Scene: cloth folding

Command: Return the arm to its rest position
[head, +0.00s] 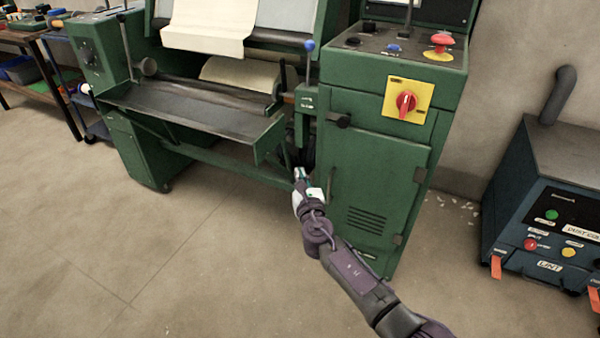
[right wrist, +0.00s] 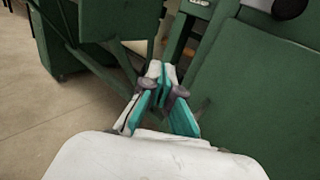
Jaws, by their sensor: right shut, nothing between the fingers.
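My right arm comes in from the lower right of the head view. Its gripper (head: 299,174) is in front of the green folding machine (head: 380,165), near the gap between the tray side and the control cabinet. In the right wrist view the right gripper (right wrist: 161,72) shows white and teal fingers brought together, with nothing between them. The green machine (right wrist: 250,90) fills much of that view behind the fingers. I cannot tell whether the gripper touches the machine. My left gripper is not in view.
The machine carries cream cloth (head: 208,25), a metal tray (head: 185,105), a blue-knobbed lever (head: 309,46) and a red rotary switch (head: 406,102). A blue lint collector (head: 550,200) stands at the right. A bench (head: 25,38) is at the far left. The floor in front is clear.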

